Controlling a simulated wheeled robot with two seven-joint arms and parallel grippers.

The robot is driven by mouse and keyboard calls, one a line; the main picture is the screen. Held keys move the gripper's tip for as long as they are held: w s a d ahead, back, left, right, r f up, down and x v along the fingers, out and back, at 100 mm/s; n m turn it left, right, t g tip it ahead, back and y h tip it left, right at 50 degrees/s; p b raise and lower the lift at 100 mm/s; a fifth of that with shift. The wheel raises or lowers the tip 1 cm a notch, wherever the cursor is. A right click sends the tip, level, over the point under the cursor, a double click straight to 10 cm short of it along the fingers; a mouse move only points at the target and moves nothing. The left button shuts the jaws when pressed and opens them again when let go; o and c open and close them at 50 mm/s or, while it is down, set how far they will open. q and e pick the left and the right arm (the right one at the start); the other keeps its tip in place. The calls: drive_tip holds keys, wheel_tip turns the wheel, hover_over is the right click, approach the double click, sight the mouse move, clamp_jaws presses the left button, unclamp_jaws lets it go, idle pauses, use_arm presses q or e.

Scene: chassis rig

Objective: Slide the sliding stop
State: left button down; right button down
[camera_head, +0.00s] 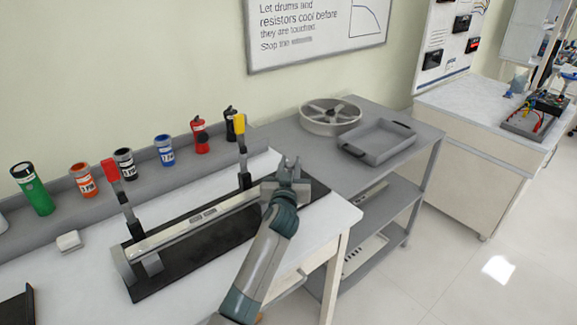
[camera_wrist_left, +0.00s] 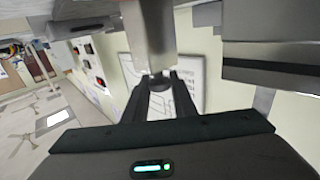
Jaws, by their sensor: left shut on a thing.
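A long grey metal rail (camera_head: 195,219) lies on a black base (camera_head: 190,262) on the white bench. A red-topped black lever (camera_head: 121,192) stands near its left end and a yellow-topped one (camera_head: 242,150) towards its right. My left gripper (camera_head: 289,168) is at the rail's right end and hides what is there. In the left wrist view, my left gripper (camera_wrist_left: 158,82) is shut on a grey metal block (camera_wrist_left: 150,38), which looks like the sliding stop. I cannot make out the stop in the head view. My right gripper is not in view.
Several coloured cylinders, such as a green one (camera_head: 33,188) and a blue one (camera_head: 164,150), stand on a grey ledge behind the rail. A grey cart (camera_head: 375,178) right of the bench holds a round drum (camera_head: 330,115) and a tray (camera_head: 377,143). A small white block (camera_head: 68,241) lies left of the rail.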

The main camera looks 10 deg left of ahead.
use_arm(q)
drive_tip(key=c, duration=1.5)
unclamp_jaws()
drive_tip(key=shift+d+r, duration=0.1)
drive_tip(key=shift+d, duration=0.05)
drive_tip(key=shift+w, duration=0.2)
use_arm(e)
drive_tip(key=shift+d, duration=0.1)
use_arm(q)
drive_tip(key=shift+s, duration=0.1)
drive_tip(key=shift+s+f, duration=0.2)
drive_tip(key=shift+s, duration=0.4)
drive_tip(key=s+b, duration=0.1)
drive_tip(key=s, duration=0.4)
drive_tip(key=s+d, duration=0.1)
drive_tip(key=s, duration=0.4)
drive_tip(key=s+d+b, duration=0.1)
drive_tip(key=s, duration=0.5)
drive_tip(key=shift+d+b, duration=0.1)
drive_tip(key=shift+b, duration=0.2)
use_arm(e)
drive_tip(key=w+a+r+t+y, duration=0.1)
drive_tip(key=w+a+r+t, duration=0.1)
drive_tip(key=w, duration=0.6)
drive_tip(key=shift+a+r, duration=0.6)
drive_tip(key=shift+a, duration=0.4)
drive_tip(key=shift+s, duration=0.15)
